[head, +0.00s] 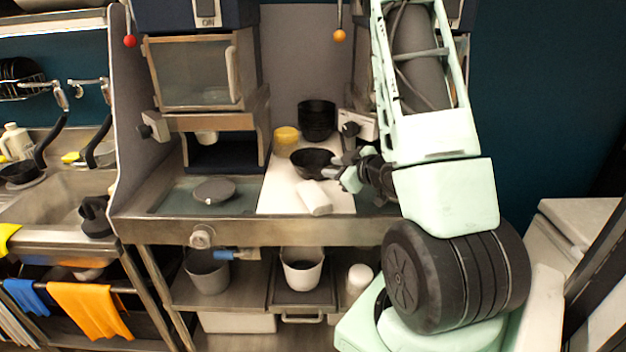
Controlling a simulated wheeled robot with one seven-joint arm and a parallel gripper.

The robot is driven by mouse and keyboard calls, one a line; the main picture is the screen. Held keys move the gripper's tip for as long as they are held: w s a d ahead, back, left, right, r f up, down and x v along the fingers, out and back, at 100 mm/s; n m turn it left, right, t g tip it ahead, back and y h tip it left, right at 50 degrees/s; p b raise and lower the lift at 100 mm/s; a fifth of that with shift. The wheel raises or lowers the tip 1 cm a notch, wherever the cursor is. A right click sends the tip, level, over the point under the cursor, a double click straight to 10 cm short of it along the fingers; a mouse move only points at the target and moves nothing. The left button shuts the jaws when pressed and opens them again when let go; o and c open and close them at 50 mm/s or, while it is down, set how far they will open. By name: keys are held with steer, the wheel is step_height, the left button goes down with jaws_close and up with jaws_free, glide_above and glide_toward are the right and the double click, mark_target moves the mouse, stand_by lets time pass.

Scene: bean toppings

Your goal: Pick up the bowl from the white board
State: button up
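A black bowl (310,163) sits upright at the right side of the white board (278,195). My gripper (338,171) reaches in from the right, with its fingertips at the bowl's right side. The fingers cover part of that side, and I cannot tell whether they touch the rim or are closed on it. The bowl appears level. Whether it rests on the board or is slightly above it is not clear.
A stack of dark bowls (316,118) and a yellow item (286,136) stand behind. A white cylindrical item (314,198) lies in front of the bowl. A grey round lid (213,191) lies on the counter at left. The board's left front is clear.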

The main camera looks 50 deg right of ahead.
steer(key=x, duration=0.8)
steer(key=shift+w, duration=0.4)
steer(key=shift+a+f+p+x, duration=0.15)
steer(key=shift+p+x, duration=0.7)
steer(key=shift+x, duration=0.75)
steer(key=shift+a+f+p+x, duration=0.15)
steer(key=shift+p+x, duration=0.7)
steer(key=shift+x, duration=0.7)
steer(key=shift+d, duration=0.1)
steer(key=shift+c, duration=0.3)
steer(key=shift+s, duration=0.1)
jaws_close()
